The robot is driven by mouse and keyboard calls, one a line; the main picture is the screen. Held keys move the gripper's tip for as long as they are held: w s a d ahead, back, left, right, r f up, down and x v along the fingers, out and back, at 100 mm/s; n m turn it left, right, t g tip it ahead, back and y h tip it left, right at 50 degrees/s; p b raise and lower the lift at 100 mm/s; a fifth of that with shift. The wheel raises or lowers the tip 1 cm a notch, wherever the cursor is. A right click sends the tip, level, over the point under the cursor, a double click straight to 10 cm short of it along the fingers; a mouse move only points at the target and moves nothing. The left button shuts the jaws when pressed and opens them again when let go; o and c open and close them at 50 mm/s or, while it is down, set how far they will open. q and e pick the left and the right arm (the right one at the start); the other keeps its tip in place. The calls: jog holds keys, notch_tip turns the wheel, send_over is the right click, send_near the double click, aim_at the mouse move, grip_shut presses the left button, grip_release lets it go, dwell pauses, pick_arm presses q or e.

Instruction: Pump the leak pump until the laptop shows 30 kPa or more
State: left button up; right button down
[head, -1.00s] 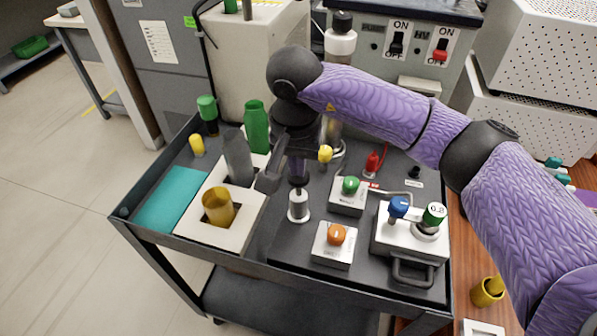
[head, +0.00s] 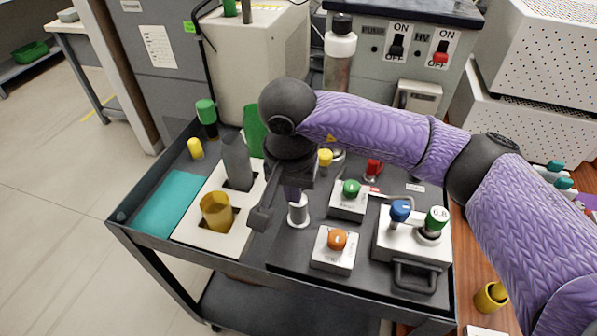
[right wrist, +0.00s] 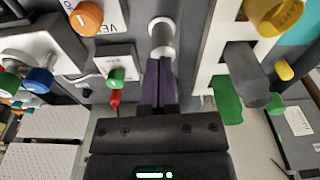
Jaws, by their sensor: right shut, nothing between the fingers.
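The leak pump appears to be the small silver upright cylinder (head: 298,212) on the dark cart top; it also shows in the right wrist view (right wrist: 162,38). My right gripper (head: 293,192) is directly above it, pointing down, with its purple fingers closed together and nothing between them. In the right wrist view the closed fingertips (right wrist: 160,64) are at the pump's top end. The fingers hide part of the pump top, so I cannot tell how far it is pressed. The laptop is not in view. My left gripper is not in view.
Close to the pump stand a green-knobbed box (head: 348,202), an orange-knobbed box (head: 333,254) and a box with blue and green knobs (head: 405,238). A white holder (head: 207,238) with bottles is at left, beside a teal pad (head: 170,200).

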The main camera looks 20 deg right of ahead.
notch_tip(320, 180, up, 10)
jog(key=p, duration=0.2)
jog(key=shift+s+a, duration=0.25)
jog(key=shift+s, duration=0.2)
dwell(1.1)
